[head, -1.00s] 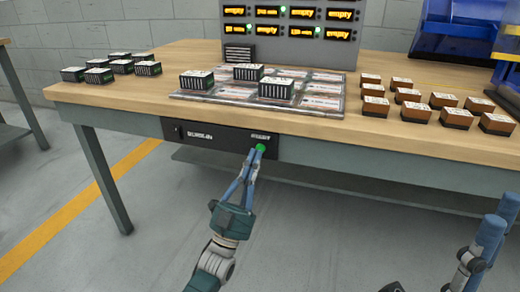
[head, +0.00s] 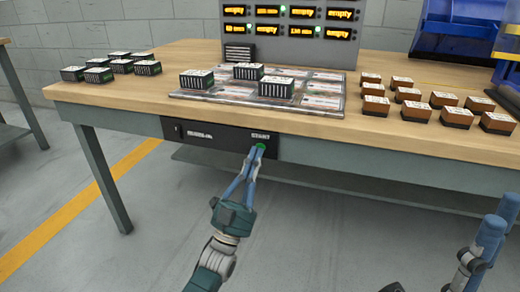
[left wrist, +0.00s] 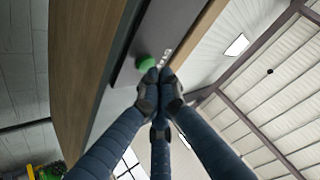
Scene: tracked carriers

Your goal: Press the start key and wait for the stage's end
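The start key is a green round button (head: 260,147) at the right end of a black control panel (head: 222,136) under the table's front edge, below the word START. My left gripper (head: 256,150) has its blue fingers drawn together, with the tips at the key and overlapping its lower side. In the left wrist view the shut fingertips (left wrist: 160,76) are right beside the green key (left wrist: 147,63); whether they press it in, I cannot tell. My right gripper (head: 503,208) shows only partly at the lower right, its blue fingers apart and nothing seen between them.
A display board (head: 288,35) behind shows orange texts, several "empty", with some green lamps lit. Black-and-white blocks stand on a tray (head: 215,94) and at the table's left. Brown blocks (head: 411,95) stand on the right. The floor below the table is clear.

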